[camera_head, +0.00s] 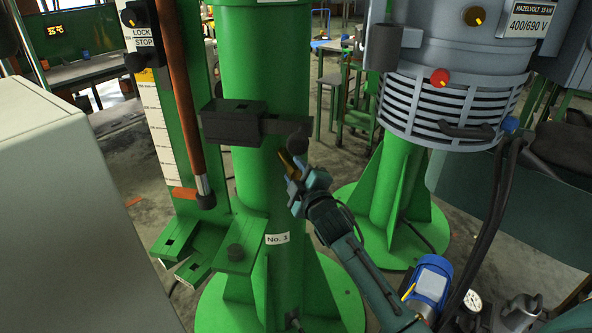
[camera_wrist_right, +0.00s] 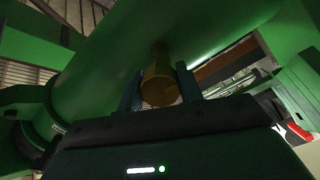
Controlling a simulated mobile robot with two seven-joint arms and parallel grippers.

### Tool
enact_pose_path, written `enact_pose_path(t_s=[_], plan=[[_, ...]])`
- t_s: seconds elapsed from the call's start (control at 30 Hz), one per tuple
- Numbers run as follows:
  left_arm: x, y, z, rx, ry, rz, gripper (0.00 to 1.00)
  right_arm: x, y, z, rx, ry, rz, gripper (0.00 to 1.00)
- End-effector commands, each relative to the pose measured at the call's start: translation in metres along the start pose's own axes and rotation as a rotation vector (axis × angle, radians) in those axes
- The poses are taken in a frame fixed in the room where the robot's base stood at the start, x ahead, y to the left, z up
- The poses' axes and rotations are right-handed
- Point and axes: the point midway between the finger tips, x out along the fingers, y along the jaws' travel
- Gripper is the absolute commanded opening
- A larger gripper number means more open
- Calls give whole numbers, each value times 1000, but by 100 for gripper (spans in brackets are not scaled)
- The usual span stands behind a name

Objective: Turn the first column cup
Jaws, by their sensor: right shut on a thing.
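The first column is the tall green cylinder (camera_head: 277,80) in the middle of the head view, with a "No. 1" label (camera_head: 277,238) low on it. My right gripper (camera_head: 293,174) is at the column's right side, below a black clamp block (camera_head: 234,121). In the right wrist view, its two fingers (camera_wrist_right: 158,76) stand on either side of a brass-coloured cup (camera_wrist_right: 161,84) and are shut on it. The cup sits against the green column surface. In the head view, a small yellow piece (camera_head: 288,163) shows at the fingertips. My left gripper is out of view.
A grey motor unit (camera_head: 452,75) on a second green column stands to the right. A pale grey box (camera_head: 60,200) fills the left side.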

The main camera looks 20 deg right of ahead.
Motion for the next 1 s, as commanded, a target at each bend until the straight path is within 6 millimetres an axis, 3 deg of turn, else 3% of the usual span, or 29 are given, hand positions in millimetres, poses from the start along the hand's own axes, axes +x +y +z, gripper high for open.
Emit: enact_pose_path(t_s=[0.6, 1.0], plan=[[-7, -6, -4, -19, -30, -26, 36, 0, 1, 0, 580, -2, -1, 14], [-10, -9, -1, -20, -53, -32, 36, 0, 0, 0, 842, -2, -1, 14]])
